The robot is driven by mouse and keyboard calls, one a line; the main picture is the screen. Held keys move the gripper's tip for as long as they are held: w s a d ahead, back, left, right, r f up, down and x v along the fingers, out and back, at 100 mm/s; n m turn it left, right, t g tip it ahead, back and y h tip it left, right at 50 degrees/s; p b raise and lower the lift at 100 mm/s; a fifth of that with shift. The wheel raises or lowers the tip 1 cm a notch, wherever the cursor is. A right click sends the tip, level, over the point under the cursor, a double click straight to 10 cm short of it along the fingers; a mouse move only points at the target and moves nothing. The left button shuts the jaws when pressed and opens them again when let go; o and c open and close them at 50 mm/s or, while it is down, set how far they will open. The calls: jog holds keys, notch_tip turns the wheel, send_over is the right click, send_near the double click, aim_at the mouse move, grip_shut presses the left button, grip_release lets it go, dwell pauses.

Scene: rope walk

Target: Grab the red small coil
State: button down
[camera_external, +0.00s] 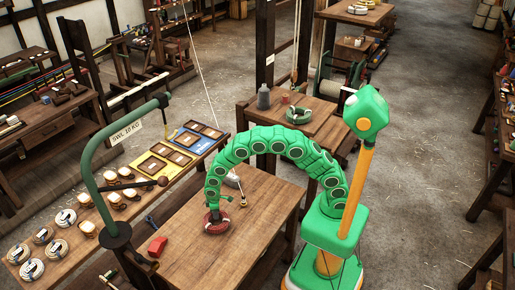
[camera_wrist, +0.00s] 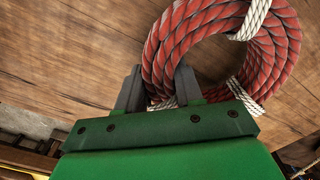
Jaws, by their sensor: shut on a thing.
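The red small coil (camera_external: 208,227) is a ring of red rope at the table's middle, below the end of my green arm. In the wrist view the coil (camera_wrist: 276,55) shows its twisted strands and white ties, over brown wood. My gripper (camera_wrist: 160,88) has its grey fingers at the coil's near left rim, shut on the rope there. Part of the rim between the fingers is hidden. The gripper in the external view (camera_external: 217,214) is small and covers part of the coil. I cannot tell whether the coil touches the table.
A small brass item (camera_external: 243,202) stands right of the coil. A green davit (camera_external: 87,165) rises at the left. A long bench holds several pale coils (camera_external: 32,269). The table's front is clear.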

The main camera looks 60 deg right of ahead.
jog(key=s+d+r, duration=0.1)
jog(key=r, duration=0.1)
jog(key=s+r, duration=0.2)
jog(key=r, duration=0.1)
jog(key=s+d+r, duration=0.1)
jog(key=r, duration=0.2)
jog(key=shift+s+d, duration=0.35)
jog(key=shift+s, duration=0.05)
jog(key=s+d+r, duration=0.3)
jog(key=s+d, duration=0.1)
jog(key=s, duration=0.3)
jog(key=shift+s+r, duration=0.25)
jog(key=shift+s, duration=0.05)
